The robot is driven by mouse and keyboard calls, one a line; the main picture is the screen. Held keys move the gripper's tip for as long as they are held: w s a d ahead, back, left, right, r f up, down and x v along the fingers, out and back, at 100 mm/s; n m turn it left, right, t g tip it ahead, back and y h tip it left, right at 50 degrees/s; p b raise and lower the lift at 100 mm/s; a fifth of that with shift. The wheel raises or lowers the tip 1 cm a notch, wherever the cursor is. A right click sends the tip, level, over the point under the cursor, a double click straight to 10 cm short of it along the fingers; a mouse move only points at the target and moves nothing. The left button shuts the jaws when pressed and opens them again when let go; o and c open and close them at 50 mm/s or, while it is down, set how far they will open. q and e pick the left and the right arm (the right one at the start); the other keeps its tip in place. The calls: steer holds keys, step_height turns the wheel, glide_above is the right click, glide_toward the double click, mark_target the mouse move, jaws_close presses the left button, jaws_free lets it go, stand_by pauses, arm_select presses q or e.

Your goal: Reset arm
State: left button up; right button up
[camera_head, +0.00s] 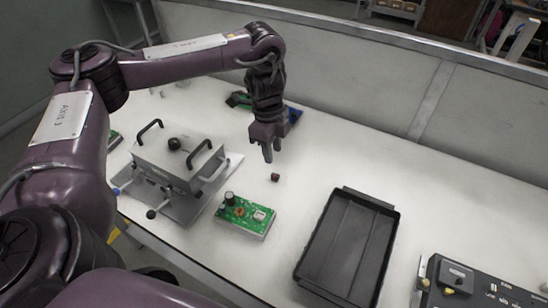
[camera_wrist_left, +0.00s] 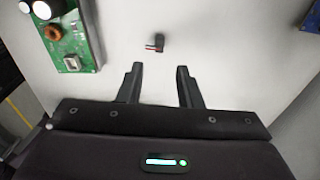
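My left gripper (camera_head: 268,152) hangs above the white table, fingers pointing down. In the left wrist view its two fingers (camera_wrist_left: 160,84) stand apart with only bare table between them, so it is open and empty. A small dark cylindrical part with a reddish mark (camera_head: 275,177) lies on the table close to the gripper. It also shows in the left wrist view (camera_wrist_left: 155,43), just beyond the fingertips and apart from them. My right gripper is in neither view.
A green circuit board (camera_head: 246,216) lies in front of a grey box fixture (camera_head: 178,158) with black handles. An empty black tray (camera_head: 347,246) lies to the right, a dark control panel (camera_head: 480,288) at lower right. Green and blue parts (camera_head: 240,100) lie behind my gripper. A raised edge (camera_head: 350,50) bounds the table's back.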

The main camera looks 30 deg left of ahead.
arm_select(q)
steer(key=shift+a+r+p, duration=0.2)
steer(key=shift+r+p, duration=0.2)
steer(key=shift+r, duration=1.4)
